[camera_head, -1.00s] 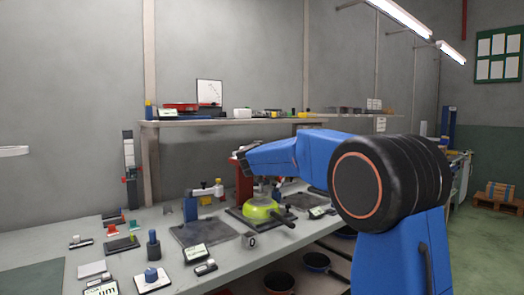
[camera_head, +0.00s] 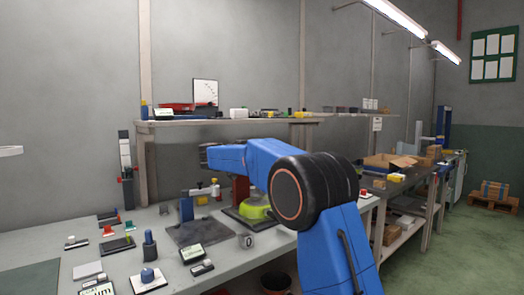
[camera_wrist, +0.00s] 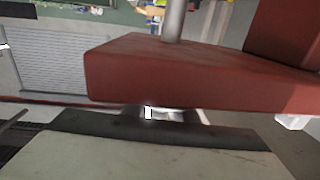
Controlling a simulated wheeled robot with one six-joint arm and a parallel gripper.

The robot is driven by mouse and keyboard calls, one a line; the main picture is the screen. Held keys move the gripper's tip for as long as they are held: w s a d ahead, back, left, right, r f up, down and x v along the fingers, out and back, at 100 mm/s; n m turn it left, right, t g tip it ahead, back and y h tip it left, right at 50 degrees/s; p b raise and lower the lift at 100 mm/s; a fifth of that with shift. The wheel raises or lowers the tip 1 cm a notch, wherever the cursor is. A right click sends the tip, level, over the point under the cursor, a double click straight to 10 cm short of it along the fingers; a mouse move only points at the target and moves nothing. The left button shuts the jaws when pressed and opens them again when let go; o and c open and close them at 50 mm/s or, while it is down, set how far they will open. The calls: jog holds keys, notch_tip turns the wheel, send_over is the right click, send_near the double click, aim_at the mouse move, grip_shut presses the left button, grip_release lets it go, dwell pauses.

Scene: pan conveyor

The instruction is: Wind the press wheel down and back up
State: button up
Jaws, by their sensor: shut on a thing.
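The red press (camera_head: 240,190) stands on the bench in the head view, mostly behind my blue arm. In the wrist view its thick red beam (camera_wrist: 190,78) fills the middle, with a grey screw (camera_wrist: 174,20) running out of the top of the picture. A bright metal collar (camera_wrist: 165,115) shows at the beam's lower edge. A lime green pan (camera_head: 254,208) sits by the press. I cannot make out the press wheel in either view. My arm reaches left across the top of the press; my gripper's fingers are not seen in either view.
Small tools and blocks cover the bench's left. A shelf (camera_head: 230,122) runs behind. A box (camera_head: 390,161) stands on another table at right.

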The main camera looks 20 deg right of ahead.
jog(key=m+g, duration=0.1)
jog(key=g, duration=0.1)
jog(key=s+m+g+h, duration=0.1)
jog(key=m+g, duration=0.1)
jog(key=g, duration=0.1)
jog(key=shift+d, duration=0.15)
jog(key=shift+s+m+g+h, duration=0.15)
jog(key=shift+s+m+g, duration=0.1)
jog(key=shift+m+g, duration=0.65)
jog(key=shift+s+m+g+h, duration=0.2)
jog(key=shift+m+g, duration=0.4)
jog(key=shift+g, duration=0.6)
jog(key=shift+r, duration=0.1)
jog(key=o, duration=1.1)
